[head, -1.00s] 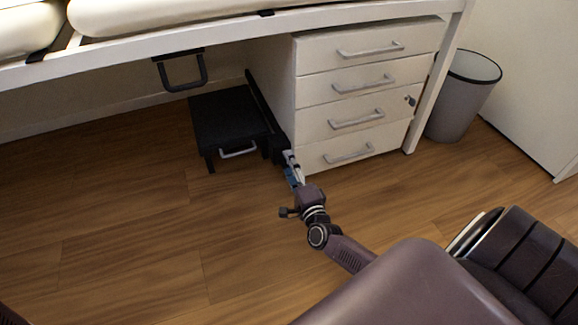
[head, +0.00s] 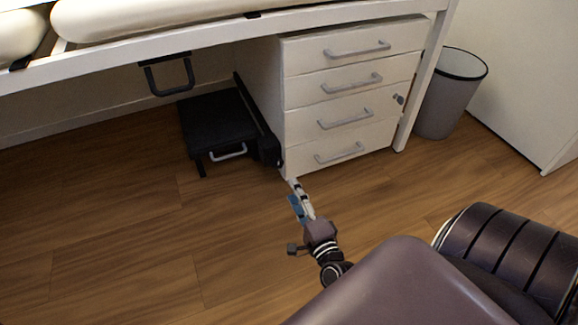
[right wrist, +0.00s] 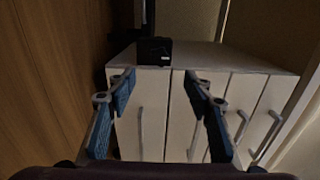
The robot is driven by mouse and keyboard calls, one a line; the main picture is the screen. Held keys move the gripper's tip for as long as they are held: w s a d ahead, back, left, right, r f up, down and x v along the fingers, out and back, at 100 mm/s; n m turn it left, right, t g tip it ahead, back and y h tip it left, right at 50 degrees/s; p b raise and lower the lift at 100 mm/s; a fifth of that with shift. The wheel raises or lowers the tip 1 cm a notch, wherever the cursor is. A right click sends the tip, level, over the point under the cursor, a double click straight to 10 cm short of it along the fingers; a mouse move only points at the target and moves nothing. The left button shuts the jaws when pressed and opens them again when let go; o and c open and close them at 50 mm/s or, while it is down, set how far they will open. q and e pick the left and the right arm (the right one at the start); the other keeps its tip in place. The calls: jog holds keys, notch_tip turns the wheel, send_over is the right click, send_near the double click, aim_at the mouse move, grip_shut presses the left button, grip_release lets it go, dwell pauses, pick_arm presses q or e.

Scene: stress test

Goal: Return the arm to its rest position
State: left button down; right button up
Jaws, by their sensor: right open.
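My right arm reaches down in front of the white drawer cabinet (head: 352,95). Its gripper (head: 297,197) is near the cabinet's lower left corner in the head view, with blue finger pads showing. In the right wrist view the gripper (right wrist: 162,98) has its two blue-padded fingers spread wide with nothing between them. Beyond them the cabinet (right wrist: 153,92) appears sideways with its grey handles. My left gripper is not in view.
A black low unit (head: 217,122) with a light handle stands left of the cabinet, under the white bed-like frame (head: 200,42). A grey bin (head: 449,95) stands to the right. The wooden floor (head: 110,235) at left is clear.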

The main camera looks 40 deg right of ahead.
jog(key=shift+s+a, duration=0.1)
jog(key=shift+s, duration=0.25)
dwell(0.3)
